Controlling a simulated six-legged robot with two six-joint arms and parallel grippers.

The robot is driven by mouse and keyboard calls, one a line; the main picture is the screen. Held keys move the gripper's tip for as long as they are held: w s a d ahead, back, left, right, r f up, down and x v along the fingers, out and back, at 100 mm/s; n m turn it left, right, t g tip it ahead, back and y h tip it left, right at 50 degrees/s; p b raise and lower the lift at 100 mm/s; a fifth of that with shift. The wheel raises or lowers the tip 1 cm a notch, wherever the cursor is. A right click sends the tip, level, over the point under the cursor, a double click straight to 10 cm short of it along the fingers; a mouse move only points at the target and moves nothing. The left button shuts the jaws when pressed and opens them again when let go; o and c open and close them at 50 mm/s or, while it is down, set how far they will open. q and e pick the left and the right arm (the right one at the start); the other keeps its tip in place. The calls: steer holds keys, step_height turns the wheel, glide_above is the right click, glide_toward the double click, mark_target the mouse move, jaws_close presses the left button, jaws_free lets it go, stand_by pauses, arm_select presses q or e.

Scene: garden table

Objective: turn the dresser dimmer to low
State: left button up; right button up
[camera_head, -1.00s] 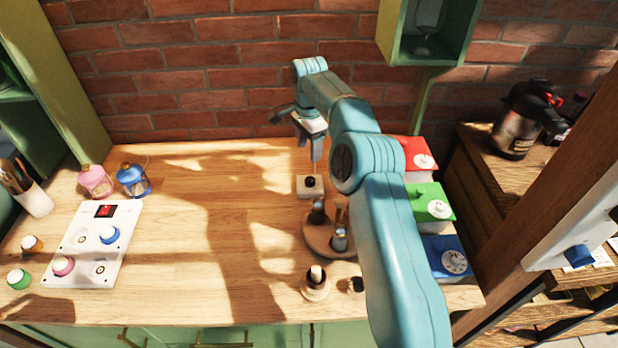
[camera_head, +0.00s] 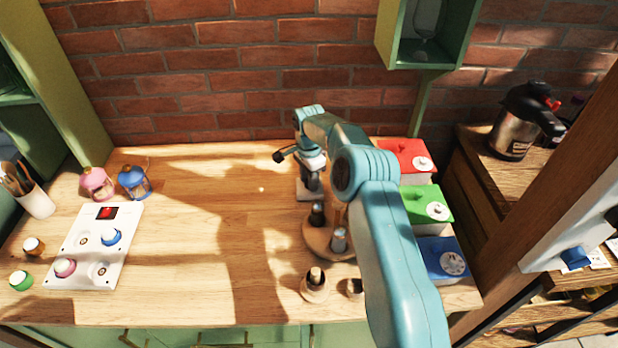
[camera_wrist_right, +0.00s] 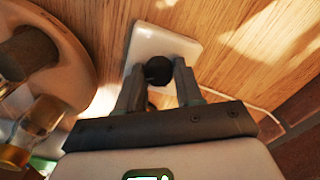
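The dimmer is a small white plate with a round black knob. It lies on the wooden dresser top (camera_head: 200,260), and its plate (camera_head: 305,194) is mostly covered by my right gripper in the head view. In the right wrist view, the white plate (camera_wrist_right: 150,42) and the black knob (camera_wrist_right: 158,71) show clearly. My right gripper (camera_head: 312,188) is down at the dimmer, with its fingers (camera_wrist_right: 160,80) on either side of the knob. I cannot tell whether both fingers press on it. My left gripper is not in view.
A round wooden stand (camera_head: 318,236) with shakers is close in front of the dimmer. Red (camera_head: 398,150), green (camera_head: 418,200) and blue (camera_head: 438,245) boxes stand right of my arm. A white switch panel (camera_head: 85,240) lies at left. The dresser's middle is clear.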

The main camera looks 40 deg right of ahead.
steer(key=shift+s+r, duration=0.1)
steer(key=c, duration=0.4)
steer(key=shift+d, duration=0.1)
steer(key=n+b, duration=0.1)
steer(key=n, duration=0.1)
steer(key=shift+n, duration=0.4)
steer(key=n+b, duration=0.1)
steer(key=n, duration=0.3)
steer(key=shift+r, duration=0.1)
steer(key=n, duration=0.6)
steer(key=shift+d+r+n, duration=0.1)
steer(key=shift+r+n, duration=0.05)
steer(key=shift+n, duration=0.25)
steer(key=n, duration=0.5)
steer(key=shift+n, duration=0.4)
steer(key=shift+w+n, duration=0.2)
steer(key=shift+n, duration=0.1)
